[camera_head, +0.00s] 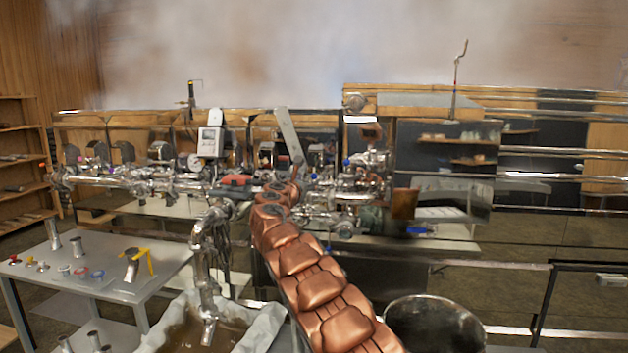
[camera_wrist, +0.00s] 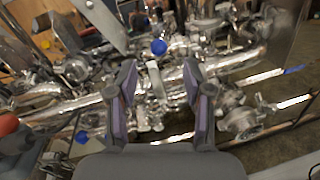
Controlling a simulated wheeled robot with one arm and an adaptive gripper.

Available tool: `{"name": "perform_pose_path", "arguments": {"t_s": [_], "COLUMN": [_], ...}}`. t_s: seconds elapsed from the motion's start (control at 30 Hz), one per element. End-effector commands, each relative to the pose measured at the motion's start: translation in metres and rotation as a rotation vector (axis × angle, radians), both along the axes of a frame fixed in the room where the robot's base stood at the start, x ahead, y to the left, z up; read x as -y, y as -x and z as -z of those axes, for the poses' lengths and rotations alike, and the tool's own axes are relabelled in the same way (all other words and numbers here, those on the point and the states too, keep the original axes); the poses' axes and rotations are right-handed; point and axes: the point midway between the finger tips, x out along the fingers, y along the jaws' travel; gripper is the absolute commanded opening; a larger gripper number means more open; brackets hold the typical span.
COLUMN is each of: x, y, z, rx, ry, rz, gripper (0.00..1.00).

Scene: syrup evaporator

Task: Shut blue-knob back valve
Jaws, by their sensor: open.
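A round blue knob (camera_wrist: 159,47) shows in the wrist view on the far side of the shiny pipework, just beyond the gap between my fingers. A blue knob (camera_head: 347,162) also shows at the back of the pipe cluster in the head view. A second blue knob (camera_wrist: 82,137) sits lower left in the wrist view, outside my fingers. My gripper (camera_wrist: 160,80) is open, with its fingers apart above the pipes and a pale metal lever (camera_wrist: 156,78) seen between them. I cannot tell whether anything touches the fingers. In the head view my arm hides the gripper.
Crowded metal pipes (camera_head: 130,180) run left of my arm. A grey upright plate (camera_head: 289,135) stands close by. A table (camera_head: 125,290) with small parts is at left, a steel pot (camera_head: 435,325) at lower right. Steam hangs above the evaporator.

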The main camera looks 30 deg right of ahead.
Motion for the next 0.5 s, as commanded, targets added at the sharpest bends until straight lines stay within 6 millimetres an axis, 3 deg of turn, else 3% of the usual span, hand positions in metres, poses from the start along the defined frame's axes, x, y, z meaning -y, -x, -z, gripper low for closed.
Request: {"name": "perform_pose_path", "arguments": {"t_s": [0.5], "x": [0.015], "y": [-0.018], "z": [0.001], "rx": [-0.005], "ry": [0.008], "rz": [-0.008], "gripper": [0.51]}}
